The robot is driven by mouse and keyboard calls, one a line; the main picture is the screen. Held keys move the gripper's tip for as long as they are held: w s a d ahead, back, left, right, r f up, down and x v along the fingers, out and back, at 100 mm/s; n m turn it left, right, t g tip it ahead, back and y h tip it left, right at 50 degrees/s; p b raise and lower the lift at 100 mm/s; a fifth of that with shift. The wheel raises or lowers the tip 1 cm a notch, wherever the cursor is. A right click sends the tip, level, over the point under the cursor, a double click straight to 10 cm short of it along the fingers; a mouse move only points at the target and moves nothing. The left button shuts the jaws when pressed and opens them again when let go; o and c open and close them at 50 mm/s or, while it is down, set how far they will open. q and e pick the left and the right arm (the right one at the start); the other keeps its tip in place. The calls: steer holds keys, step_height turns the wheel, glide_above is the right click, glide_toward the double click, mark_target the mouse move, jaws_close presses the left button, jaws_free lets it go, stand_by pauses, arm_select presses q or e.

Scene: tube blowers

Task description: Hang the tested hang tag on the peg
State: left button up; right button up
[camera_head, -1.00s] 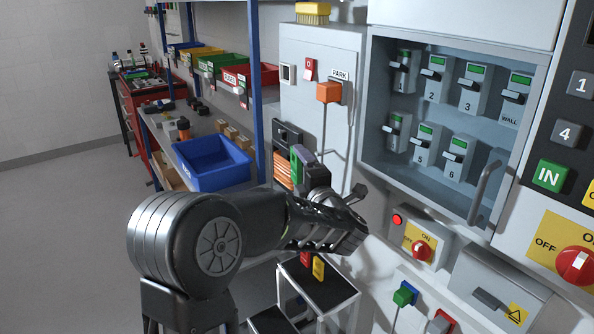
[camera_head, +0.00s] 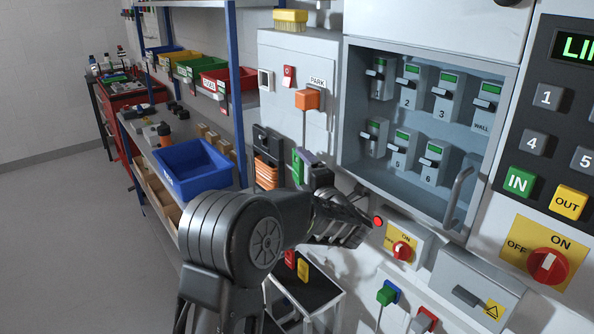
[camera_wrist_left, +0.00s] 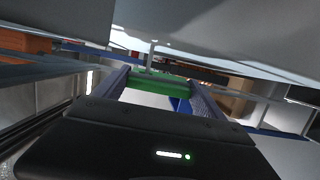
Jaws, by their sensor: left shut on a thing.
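My left gripper (camera_head: 311,163) is shut on a green tag (camera_head: 297,168) and holds it in front of the grey wall panel, just right of an orange coil. In the left wrist view the green tag (camera_wrist_left: 158,82) lies between the two fingers, with a white part below it. A thin pale post (camera_wrist_left: 151,56) shows just beyond the tag; I cannot tell whether it is the peg or whether they touch. A red tag (camera_head: 290,258) and a yellow tag (camera_head: 303,270) show low behind my arm. My right gripper is not in view.
The orange coil (camera_head: 266,172) is on the panel. An open cabinet (camera_head: 348,110) of numbered units is to the right.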

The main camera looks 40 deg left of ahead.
arm_select(q)
steer(key=shift+w+d+f+b, duration=0.15)
steer(key=shift+w+f+b, duration=0.05)
steer(key=shift+w+b, duration=0.25)
steer(key=shift+w+d+f+b, duration=0.15)
steer(key=shift+w+b, duration=0.15)
steer(key=shift+w, duration=0.15)
steer(key=o, duration=1.4)
steer(key=b+v, duration=0.1)
steer(key=v, duration=0.6)
steer(key=shift+s+d, duration=0.25)
steer(key=shift+d, duration=0.1)
